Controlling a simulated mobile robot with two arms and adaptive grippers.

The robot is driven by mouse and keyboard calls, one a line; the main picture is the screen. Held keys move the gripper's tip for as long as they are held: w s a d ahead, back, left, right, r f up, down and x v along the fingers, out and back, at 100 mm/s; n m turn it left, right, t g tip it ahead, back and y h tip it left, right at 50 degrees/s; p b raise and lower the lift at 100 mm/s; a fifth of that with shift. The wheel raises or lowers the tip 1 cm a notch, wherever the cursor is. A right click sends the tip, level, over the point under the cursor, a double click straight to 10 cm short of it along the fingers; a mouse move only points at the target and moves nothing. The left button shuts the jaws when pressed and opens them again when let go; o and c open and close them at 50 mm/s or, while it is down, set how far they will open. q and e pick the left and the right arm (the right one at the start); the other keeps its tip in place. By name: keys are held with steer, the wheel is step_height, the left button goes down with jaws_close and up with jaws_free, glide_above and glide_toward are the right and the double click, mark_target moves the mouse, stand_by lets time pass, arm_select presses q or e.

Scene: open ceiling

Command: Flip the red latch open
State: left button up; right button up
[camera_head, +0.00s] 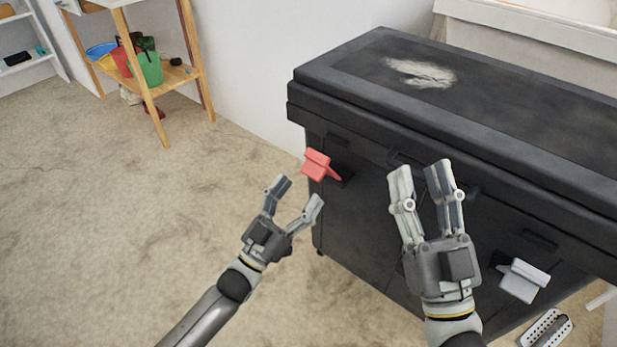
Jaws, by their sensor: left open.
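The red latch (318,165) is on the front of a black chest (350,215), near its left corner and below the lid. My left gripper (296,192) is open and empty, just below and left of the red latch, apart from it. My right gripper (420,168) has its two fingers apart with nothing between them, in front of the chest's middle. A white latch (523,280) is on the chest front further right, to the right of my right gripper.
A wooden shelf (160,85) with coloured buckets (147,69) stands at the back left. A power strip (546,330) lies on the floor at the lower right. The concrete floor (100,200) left of the chest is clear. The chest lid (420,75) has a pale smear.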

arm_select(q)
steer(key=v, duration=0.6)
steer(key=shift+f, duration=0.2)
steer(key=shift+s+r, duration=0.1)
steer(key=shift+s, duration=0.1)
